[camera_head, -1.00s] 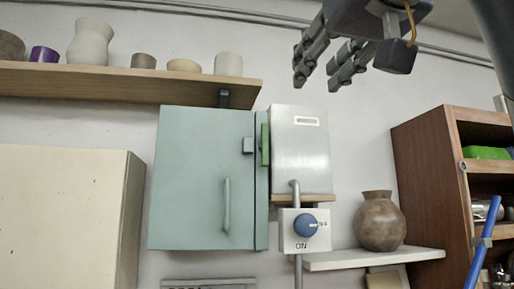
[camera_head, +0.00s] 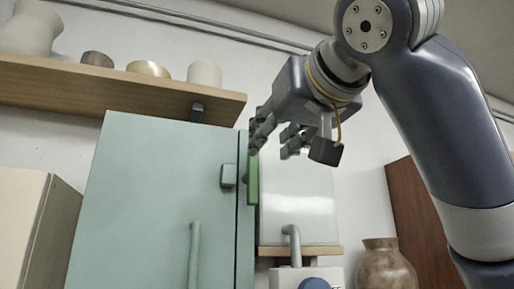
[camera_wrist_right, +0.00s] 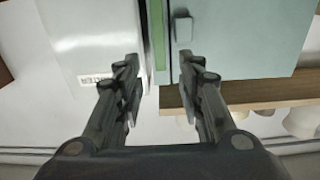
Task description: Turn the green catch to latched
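The green catch (camera_head: 253,180) is a narrow upright bar at the right edge of the teal cabinet (camera_head: 150,190). A small grey block (camera_head: 228,175) sits on the door left of it. My right gripper (camera_head: 276,142) is open and empty at the catch's upper end. In the right wrist view the catch (camera_wrist_right: 158,38) shows upside down, its end near the gap between the two spread fingertips (camera_wrist_right: 160,66). I cannot tell whether a finger touches it. The fingers partly hide its top in the head view. My left gripper is not in view.
A white box (camera_head: 300,200) stands close right of the catch, with a pipe and blue-knobbed switch (camera_head: 314,284) below. A wooden shelf (camera_head: 120,97) with pots runs above the cabinet. A brown vase (camera_head: 385,268) and wooden shelving (camera_head: 422,220) are at the right.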

